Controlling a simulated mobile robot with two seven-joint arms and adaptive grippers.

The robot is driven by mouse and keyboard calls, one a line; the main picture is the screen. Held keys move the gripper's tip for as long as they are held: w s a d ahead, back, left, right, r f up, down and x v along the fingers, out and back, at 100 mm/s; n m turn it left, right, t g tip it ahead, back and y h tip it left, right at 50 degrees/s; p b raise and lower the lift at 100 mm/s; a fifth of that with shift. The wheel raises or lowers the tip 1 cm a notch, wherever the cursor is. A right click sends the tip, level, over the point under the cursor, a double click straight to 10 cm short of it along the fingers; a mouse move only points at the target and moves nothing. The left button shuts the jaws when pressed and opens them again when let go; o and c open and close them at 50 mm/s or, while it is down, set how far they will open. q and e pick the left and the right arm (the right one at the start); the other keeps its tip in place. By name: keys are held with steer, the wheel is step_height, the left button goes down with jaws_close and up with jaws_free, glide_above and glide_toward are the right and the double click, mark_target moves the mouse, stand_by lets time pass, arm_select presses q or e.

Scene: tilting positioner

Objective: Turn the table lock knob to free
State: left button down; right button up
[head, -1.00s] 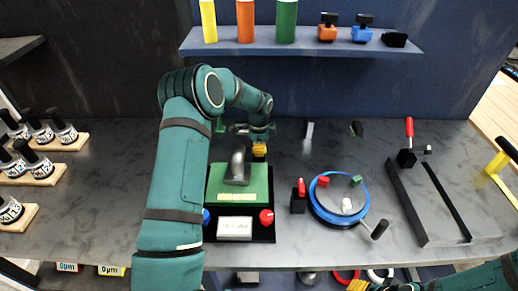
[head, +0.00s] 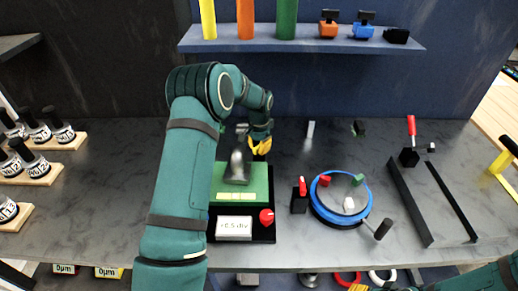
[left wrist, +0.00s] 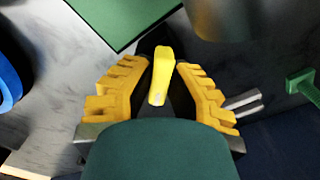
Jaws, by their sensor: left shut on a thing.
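The table lock knob shows in the left wrist view as a yellow lever-like grip (left wrist: 160,78) on a dark base. It stands between the ribbed yellow fingers of my left gripper (left wrist: 162,92), which is shut on it. In the head view my left gripper (head: 259,147) is behind the green positioner table (head: 257,183), close to its far right corner. The gripper hides the knob there. My right gripper (head: 358,287) is only partly seen at the bottom edge, so its fingers cannot be judged.
A small display box (head: 234,228) and a red knob (head: 267,217) sit in front of the green table. A blue-rimmed round table (head: 318,209) stands to the right, with a red-handled clamp rail (head: 409,190) beyond. Bottles on wooden racks (head: 55,143) stand at the left.

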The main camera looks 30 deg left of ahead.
arm_select(q)
steer(key=n, duration=0.4)
steer(key=shift+f+n, duration=0.1)
steer(key=shift+n, duration=0.2)
steer(key=n, duration=0.4)
steer(key=shift+s+n, duration=0.1)
steer(key=shift+n, duration=0.2)
steer(key=c, duration=0.9)
jaws_free()
steer(key=shift+c, duration=0.2)
step_height(320, 180, up, 12)
